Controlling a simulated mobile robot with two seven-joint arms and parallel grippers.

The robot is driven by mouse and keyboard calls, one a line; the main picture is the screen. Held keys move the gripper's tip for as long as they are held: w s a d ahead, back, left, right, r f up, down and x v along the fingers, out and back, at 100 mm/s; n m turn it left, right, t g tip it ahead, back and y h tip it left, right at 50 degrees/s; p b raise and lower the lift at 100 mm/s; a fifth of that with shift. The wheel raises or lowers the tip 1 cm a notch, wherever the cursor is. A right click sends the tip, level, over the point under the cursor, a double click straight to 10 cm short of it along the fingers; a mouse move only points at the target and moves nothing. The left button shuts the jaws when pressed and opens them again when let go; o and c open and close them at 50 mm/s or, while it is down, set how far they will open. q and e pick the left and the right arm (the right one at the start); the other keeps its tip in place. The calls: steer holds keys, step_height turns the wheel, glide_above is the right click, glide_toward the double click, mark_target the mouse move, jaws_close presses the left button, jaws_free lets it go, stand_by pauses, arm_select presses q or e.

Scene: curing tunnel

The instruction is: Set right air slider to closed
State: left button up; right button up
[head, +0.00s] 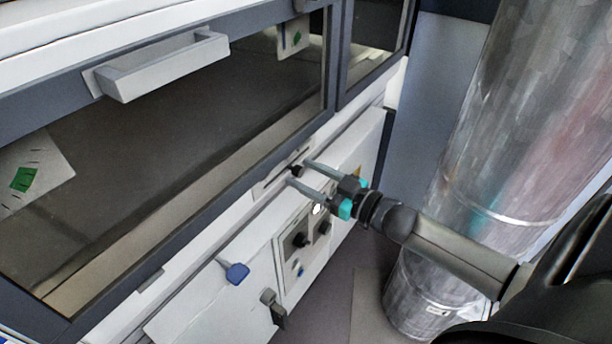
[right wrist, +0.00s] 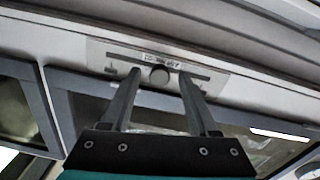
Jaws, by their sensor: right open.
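The right air slider is a pale plate (right wrist: 105,55) with a dark slot, small print and a round black knob (right wrist: 160,77). In the right wrist view the knob sits near the middle of the slot. In the head view the knob (head: 297,170) shows small on the white lower front, near the fingertips. My right gripper (head: 299,173) is open, with its fingers reaching toward the plate. In the right wrist view the gripper (right wrist: 159,82) has one finger on each side of the knob, with gaps. I cannot tell how deep the tips reach. My left gripper is not in view.
A control panel (head: 292,262) with dark knobs lies below the gripper. A blue handle (head: 236,272) and a black latch (head: 271,306) are to its left. A window door with a bar handle (head: 165,66) is above. A large metal duct (head: 510,120) stands at right.

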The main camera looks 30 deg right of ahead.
steer(key=shift+w, duration=0.1)
jaws_close()
stand_by(0.5)
steer(key=shift+a, duration=0.1)
stand_by(0.9)
